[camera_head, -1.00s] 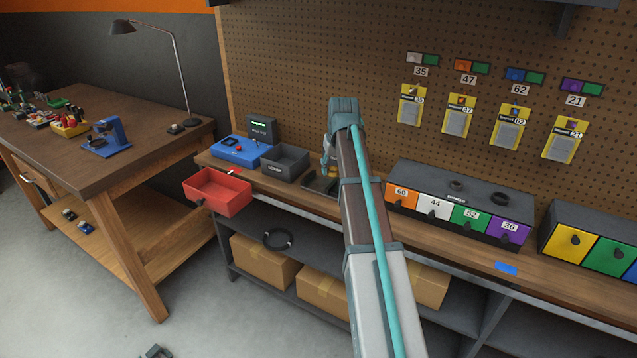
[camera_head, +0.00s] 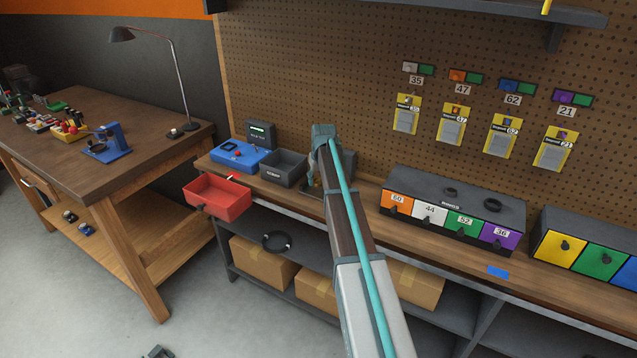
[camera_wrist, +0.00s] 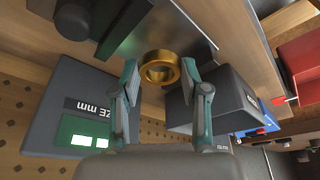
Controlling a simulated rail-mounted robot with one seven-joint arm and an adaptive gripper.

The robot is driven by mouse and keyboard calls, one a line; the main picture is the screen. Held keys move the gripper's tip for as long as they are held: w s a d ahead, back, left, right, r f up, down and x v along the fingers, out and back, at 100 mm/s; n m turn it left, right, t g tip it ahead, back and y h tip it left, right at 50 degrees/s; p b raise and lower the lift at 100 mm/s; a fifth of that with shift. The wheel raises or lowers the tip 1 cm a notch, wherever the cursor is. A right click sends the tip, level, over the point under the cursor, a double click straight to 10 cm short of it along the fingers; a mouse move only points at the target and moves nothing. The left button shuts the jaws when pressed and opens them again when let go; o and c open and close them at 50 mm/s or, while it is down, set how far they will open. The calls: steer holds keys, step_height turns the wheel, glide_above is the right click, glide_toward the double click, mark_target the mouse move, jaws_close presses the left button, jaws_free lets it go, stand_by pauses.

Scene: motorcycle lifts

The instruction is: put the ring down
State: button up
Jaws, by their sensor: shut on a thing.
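A gold ring (camera_wrist: 158,67) sits between the two fingertips of my gripper (camera_wrist: 161,76) in the wrist view, and my gripper is shut on it. Behind the ring is a flat metal plate (camera_wrist: 192,28) with a dark block at its left. I cannot tell whether the ring touches the plate. In the head view my arm hides the ring, and my gripper (camera_head: 314,175) shows only in part, over the bench beside the grey bin (camera_head: 284,167).
A red bin (camera_head: 218,198) juts from the bench's front edge. A blue device (camera_head: 239,153) and a small display box (camera_head: 261,134) stand left of my gripper.

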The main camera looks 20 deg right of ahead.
steer(key=shift+f, duration=1.05)
steer(key=shift+f, duration=0.1)
steer(key=o, duration=1)
steer(key=b+v, duration=0.2)
steer(key=v, duration=1)
steer(key=shift+b, duration=0.3)
